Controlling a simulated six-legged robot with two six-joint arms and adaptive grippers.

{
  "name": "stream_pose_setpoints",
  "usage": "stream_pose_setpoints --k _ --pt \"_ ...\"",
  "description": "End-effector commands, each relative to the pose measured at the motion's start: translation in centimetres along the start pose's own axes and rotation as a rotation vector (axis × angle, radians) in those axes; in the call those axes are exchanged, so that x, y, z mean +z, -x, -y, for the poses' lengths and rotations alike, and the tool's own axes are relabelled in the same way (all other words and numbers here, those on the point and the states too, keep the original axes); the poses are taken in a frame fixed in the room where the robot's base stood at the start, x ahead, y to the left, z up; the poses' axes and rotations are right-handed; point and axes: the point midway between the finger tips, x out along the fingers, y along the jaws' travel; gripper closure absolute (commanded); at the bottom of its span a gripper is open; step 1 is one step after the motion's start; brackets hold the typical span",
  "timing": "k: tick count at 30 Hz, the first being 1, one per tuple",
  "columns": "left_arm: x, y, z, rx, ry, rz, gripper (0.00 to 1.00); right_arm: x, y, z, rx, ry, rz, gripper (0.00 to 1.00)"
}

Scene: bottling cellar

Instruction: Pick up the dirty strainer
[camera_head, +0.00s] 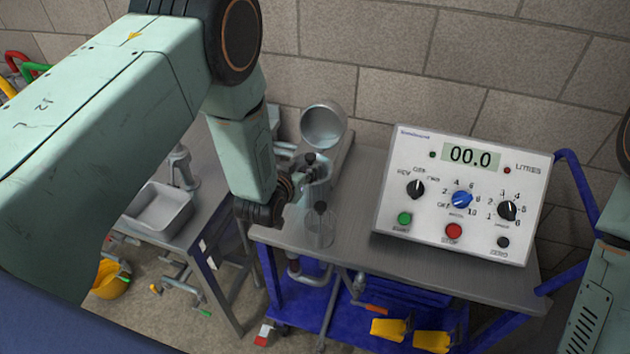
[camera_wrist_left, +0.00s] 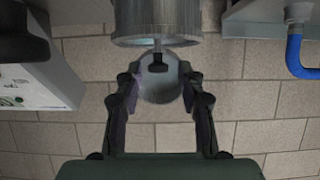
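In the left wrist view, a pale grey round piece with a dark knob (camera_wrist_left: 160,88) lies between the two fingers of my left gripper (camera_wrist_left: 160,80). It may be the strainer; I cannot tell for certain, nor see dirt on it. The fingers are spread, one on each side of it, and I see no clear grip. In the head view, my left gripper (camera_head: 312,180) is over the bench, just in front of a metal cylinder (camera_head: 323,126), and partly hides what is there. The cylinder also shows at the top of the wrist view (camera_wrist_left: 155,22). My right gripper is out of view.
A control box (camera_head: 460,195) reading 00.0 stands on the grey bench top (camera_head: 350,225) to the right. A clear vessel with a dark knob (camera_head: 318,230) is near the bench's front edge. A sink (camera_head: 158,208) is at left. A block wall (camera_head: 400,60) closes the back.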

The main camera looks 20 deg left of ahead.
Motion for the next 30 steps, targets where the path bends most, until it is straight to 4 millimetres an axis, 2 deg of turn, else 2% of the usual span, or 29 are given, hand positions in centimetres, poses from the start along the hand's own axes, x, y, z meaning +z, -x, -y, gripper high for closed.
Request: stream_pose_setpoints --k 5,18,27,30 --pt "0.1 -0.9 0.0 -0.001 0.0 0.001 0.61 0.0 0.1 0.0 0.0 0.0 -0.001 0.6" --pt "0.8 -5.2 -0.7 0.002 -0.001 0.002 0.61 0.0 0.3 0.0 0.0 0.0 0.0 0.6" --pt "0.8 -5.5 -0.8 0.003 -0.002 0.003 0.61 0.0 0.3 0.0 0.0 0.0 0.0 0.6" --pt "0.8 -5.5 -0.8 0.003 -0.002 0.003 0.68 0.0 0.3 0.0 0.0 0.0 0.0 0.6"
